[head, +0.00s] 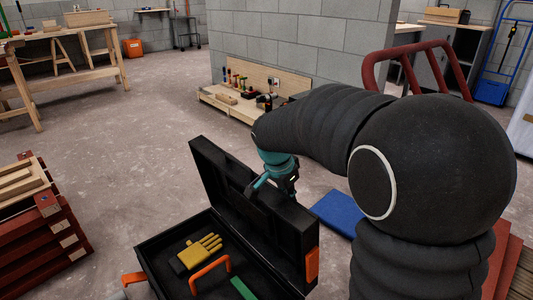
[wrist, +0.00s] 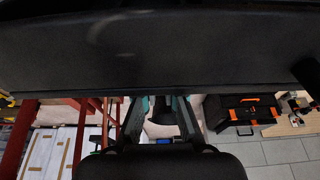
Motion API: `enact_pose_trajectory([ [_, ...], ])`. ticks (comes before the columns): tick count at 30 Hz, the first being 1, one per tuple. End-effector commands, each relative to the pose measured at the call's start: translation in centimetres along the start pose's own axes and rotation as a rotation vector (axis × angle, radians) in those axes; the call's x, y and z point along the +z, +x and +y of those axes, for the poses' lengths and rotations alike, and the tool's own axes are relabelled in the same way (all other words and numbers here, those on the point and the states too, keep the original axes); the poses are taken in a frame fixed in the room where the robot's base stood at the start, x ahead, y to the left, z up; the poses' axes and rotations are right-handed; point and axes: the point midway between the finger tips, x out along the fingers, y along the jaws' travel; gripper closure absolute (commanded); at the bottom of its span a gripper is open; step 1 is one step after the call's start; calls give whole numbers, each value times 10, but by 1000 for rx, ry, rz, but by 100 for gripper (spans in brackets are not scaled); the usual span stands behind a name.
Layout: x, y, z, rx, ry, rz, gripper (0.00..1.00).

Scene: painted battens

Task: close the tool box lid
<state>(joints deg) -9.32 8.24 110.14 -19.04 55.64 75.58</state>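The black tool box (head: 150,255) stands open at the bottom of the head view. Its lid (head: 225,185) is raised, roughly upright. A yellow glove (head: 198,252), an orange handle (head: 212,268) and a green item (head: 243,288) are in the box. My gripper (head: 270,186) is at the lid's upper edge, on its far side. In the wrist view, the two fingers of my gripper (wrist: 158,110) stand apart with nothing seen between them. A dark panel, apparently the lid (wrist: 160,50), fills the top of that view. Whether the fingers touch it I cannot tell.
A blue mat (head: 337,212) lies on the floor right of the lid. Red stacked crates (head: 45,245) stand at the left. A wooden tool rack (head: 255,95) stands by the block wall. A black and orange case (wrist: 243,110) shows in the wrist view.

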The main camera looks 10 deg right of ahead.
Motion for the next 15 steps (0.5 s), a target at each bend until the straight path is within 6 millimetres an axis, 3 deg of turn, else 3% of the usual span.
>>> enact_pose_trajectory([
  [15, 24, -1, 2, 10, -3, -6, 92],
])
